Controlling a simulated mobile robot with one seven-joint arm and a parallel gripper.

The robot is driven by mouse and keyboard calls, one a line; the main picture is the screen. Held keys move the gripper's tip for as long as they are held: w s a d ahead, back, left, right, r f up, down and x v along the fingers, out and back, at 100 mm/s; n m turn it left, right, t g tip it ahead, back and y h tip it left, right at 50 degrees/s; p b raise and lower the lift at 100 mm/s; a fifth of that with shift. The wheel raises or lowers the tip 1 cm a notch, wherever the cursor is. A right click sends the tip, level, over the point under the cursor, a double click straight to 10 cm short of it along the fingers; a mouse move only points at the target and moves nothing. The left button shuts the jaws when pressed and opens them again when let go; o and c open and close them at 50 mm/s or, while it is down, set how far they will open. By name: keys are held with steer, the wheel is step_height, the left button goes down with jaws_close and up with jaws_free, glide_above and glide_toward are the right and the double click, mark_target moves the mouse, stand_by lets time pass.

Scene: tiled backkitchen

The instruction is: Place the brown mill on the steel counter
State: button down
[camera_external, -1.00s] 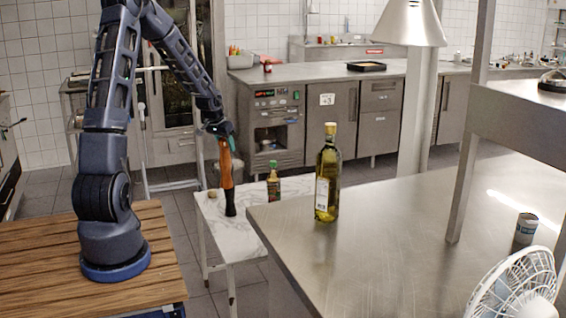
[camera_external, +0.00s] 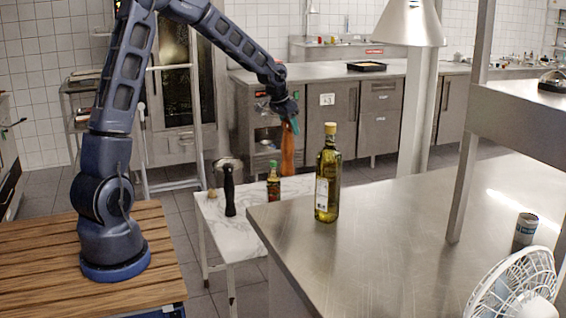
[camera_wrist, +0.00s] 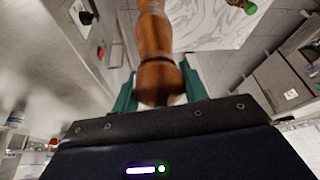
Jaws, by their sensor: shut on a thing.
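The brown wooden mill (camera_external: 287,155) hangs roughly upright below my gripper (camera_external: 288,119). My gripper is shut on its top end. In the wrist view the green fingers of my gripper (camera_wrist: 158,88) are on either side of the turned brown mill (camera_wrist: 155,35), whose far end runs out of the picture. The steel counter (camera_external: 400,245) fills the front right of the external view. In that view the mill appears left of the counter's tall bottle, above and behind the small green-capped bottle. Its lower end is partly hidden.
A tall oil bottle (camera_external: 327,180) stands near the counter's left corner. A white marble side table (camera_external: 225,235) carries a black object (camera_external: 230,192) and the green-capped bottle (camera_external: 273,182). A can (camera_external: 525,230) and a white fan (camera_external: 515,285) are at right. The counter's middle is clear.

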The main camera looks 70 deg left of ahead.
steer(key=w+d+r+m+h, duration=0.1)
steer(key=w+d+r+m, duration=0.3)
steer(key=d, duration=0.8)
steer(key=w+d+r, duration=0.3)
steer(key=d+r, duration=0.3)
steer(key=d, duration=0.6)
steer(key=s+d+r+m+h, duration=0.15)
steer(key=d+r, duration=0.35)
steer(key=d, duration=0.6)
steer(key=s+d+r+m+h, duration=0.15)
steer(key=d+r, duration=0.35)
steer(key=d, duration=0.6)
step_height(320, 180, down, 20)
steer(key=y, duration=0.1)
steer(key=shift+s+d+r, duration=0.2)
steer(key=c, duration=0.8)
jaws_free()
steer(key=shift+f, duration=0.15)
steer(key=shift+o, duration=0.2)
